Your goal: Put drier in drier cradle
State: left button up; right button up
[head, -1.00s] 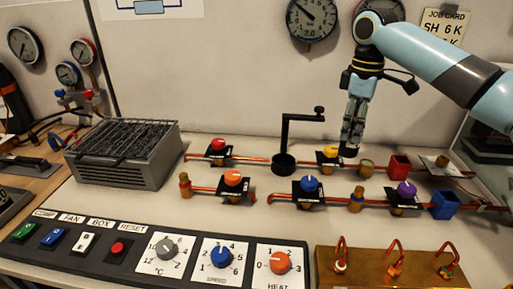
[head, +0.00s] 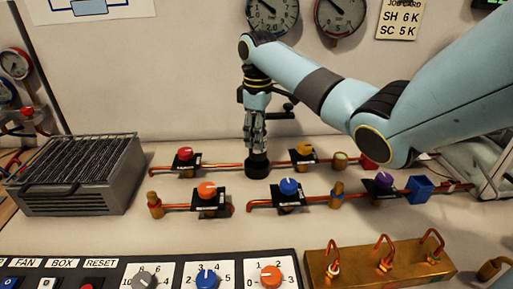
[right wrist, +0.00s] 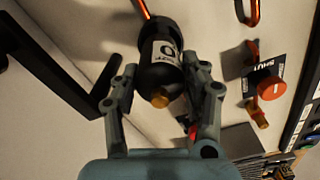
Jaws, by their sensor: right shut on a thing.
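My right gripper (head: 256,146) is upright over the black cup of a stand, which I take for the drier cradle (head: 257,170). In the right wrist view my right gripper (right wrist: 163,100) is shut on the drier (right wrist: 160,70), a black cylinder with a white label and a brass end facing the camera. The fingers hide most of the drier in the head view. I cannot tell whether it is seated in the cup or just above it. The stand's black arm (right wrist: 60,70) runs beside the drier. My left gripper is not in view.
Copper pipes with a red-knob valve (head: 185,153), a yellow-knob valve (head: 304,150) and a blue-knob valve (head: 289,186) lie around the stand. A grey finned box (head: 75,175) stands at left. A control panel (head: 180,275) and brass block (head: 345,277) are in front.

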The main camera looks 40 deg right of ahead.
jog(key=shift+f, duration=2.1)
jog(key=shift+a, duration=0.1)
jog(key=o, duration=1.4)
jog(key=shift+f, duration=0.1)
jog(key=shift+c, duration=0.2)
notch_tip(320, 180, up, 12)
jog(key=shift+r, duration=0.15)
